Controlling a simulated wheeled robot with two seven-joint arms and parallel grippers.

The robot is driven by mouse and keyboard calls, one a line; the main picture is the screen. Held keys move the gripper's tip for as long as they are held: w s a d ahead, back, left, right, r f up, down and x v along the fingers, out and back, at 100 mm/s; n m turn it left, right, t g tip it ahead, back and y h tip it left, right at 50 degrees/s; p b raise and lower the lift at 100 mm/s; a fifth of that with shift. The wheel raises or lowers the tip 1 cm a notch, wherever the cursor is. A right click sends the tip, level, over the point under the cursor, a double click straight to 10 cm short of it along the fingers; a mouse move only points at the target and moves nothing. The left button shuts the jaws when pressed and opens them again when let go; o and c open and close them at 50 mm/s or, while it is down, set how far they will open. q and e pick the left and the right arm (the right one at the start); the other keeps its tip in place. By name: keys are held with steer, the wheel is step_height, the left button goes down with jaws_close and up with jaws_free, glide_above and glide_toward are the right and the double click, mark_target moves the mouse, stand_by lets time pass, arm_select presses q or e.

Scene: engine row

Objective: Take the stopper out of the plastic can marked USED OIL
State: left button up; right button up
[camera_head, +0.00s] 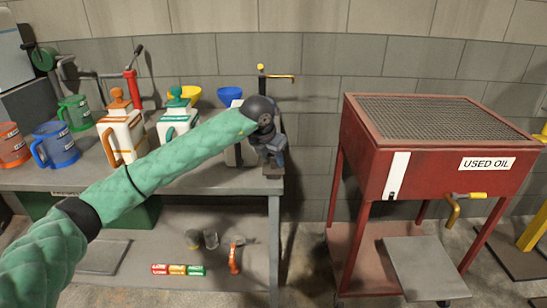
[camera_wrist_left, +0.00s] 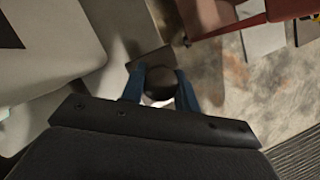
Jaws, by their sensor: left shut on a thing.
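My left gripper (camera_head: 272,158) is at the right end of the workbench, in front of a white can (camera_head: 237,104) that it and the arm mostly hide. In the left wrist view my left gripper (camera_wrist_left: 159,88) has its blue fingers shut on a dark round stopper (camera_wrist_left: 160,76). A small white patch shows below the stopper between the fingers. I cannot read a mark on this can, nor tell whether the stopper is still seated in it. Two other white cans show, one with an orange stopper (camera_head: 118,101) and one with a green stopper (camera_head: 178,99). My right gripper is not in view.
The workbench (camera_head: 210,184) also carries coloured jugs and yellow and blue funnels (camera_head: 229,94). A red drain cart (camera_head: 425,165) labelled USED OIL stands to the right, across a floor gap. Small bottles and cups sit on the lower shelf (camera_head: 130,285).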

mark_target(268, 172)
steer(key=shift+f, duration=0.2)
arm_select(q)
steer(key=o, duration=1.1)
steer(key=b+v, duration=0.1)
steer(key=v, duration=0.6)
steer(key=shift+r, duration=0.35)
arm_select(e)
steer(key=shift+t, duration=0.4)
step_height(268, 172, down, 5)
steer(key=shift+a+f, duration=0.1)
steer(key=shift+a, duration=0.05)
